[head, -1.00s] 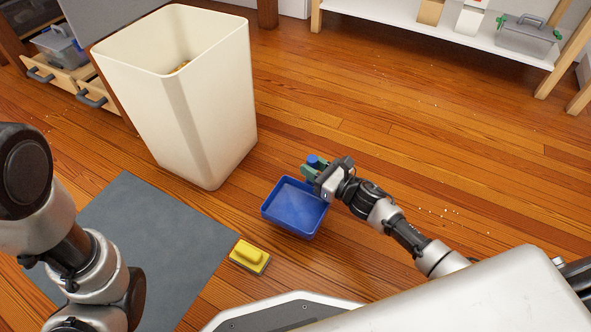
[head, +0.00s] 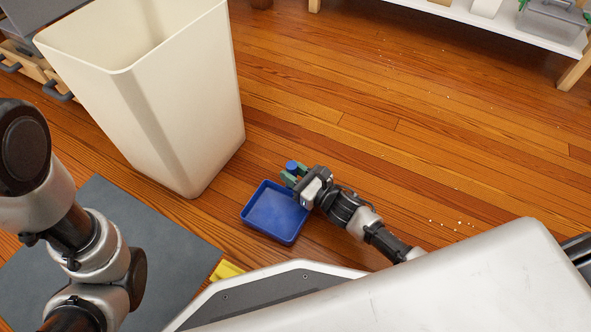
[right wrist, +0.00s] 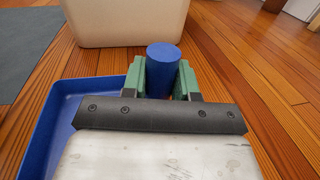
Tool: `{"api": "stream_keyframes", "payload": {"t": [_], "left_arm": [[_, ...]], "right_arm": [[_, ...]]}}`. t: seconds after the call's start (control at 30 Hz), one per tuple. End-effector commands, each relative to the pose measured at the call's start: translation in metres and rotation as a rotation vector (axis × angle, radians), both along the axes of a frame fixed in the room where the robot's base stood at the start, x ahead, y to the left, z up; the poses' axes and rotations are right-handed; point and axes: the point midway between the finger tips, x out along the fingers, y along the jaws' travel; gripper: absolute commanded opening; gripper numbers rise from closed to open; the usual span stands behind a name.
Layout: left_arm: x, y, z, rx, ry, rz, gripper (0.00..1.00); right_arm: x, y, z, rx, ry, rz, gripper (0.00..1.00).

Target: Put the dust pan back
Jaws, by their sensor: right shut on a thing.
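The blue dust pan (head: 272,212) is a shallow tray with a raised rim, in the middle of the head view, just above or on the wooden floor; I cannot tell which. My right gripper (head: 293,173) is shut on its round blue handle. In the right wrist view the green fingers of the right gripper (right wrist: 163,80) stand on both sides of the blue handle (right wrist: 164,58), and part of the dust pan (right wrist: 45,110) shows at the left. My left arm comes in at the left of the head view, but its gripper is out of view.
A tall cream bin (head: 165,105) stands behind and left of the dust pan. A grey mat (head: 95,240) lies at the left, with a yellow brush-like block (head: 226,270) partly hidden beside it. A white shelf (head: 470,18) is at the back right. Small crumbs (head: 459,222) lie on the open floor.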

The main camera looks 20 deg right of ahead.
Motion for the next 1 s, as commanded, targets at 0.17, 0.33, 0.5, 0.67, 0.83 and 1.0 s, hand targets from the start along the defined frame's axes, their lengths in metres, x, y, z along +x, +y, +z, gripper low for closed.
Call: {"api": "stream_keyframes", "payload": {"t": [0.17, 0.33, 0.5, 0.67, 0.83, 1.0], "left_arm": [[0.0, 0.0, 0.001, -0.001, 0.0, 0.001, 1.0], [0.0, 0.0, 0.0, -0.001, 0.0, 0.001, 1.0], [-0.001, 0.001, 0.0, -0.003, -0.002, 0.0, 1.0], [-0.002, 0.001, 0.001, -0.005, -0.004, -0.001, 1.0], [-0.001, 0.001, 0.01, -0.005, -0.001, -0.001, 1.0], [-0.001, 0.001, 0.032, -0.005, 0.0, -0.001, 1.0]], "right_arm": [[0.0, 0.0, 0.0, 0.001, -0.001, 0.0, 0.0], [0.0, -0.001, -0.002, -0.001, -0.001, 0.001, 0.42], [0.0, -0.001, -0.002, -0.001, -0.001, 0.0, 0.54], [0.0, -0.001, -0.001, -0.001, -0.001, 0.0, 0.54], [-0.008, -0.006, 0.004, 0.0, 0.004, -0.001, 0.54], [-0.037, -0.025, 0.006, -0.001, 0.007, -0.003, 0.54]]}}
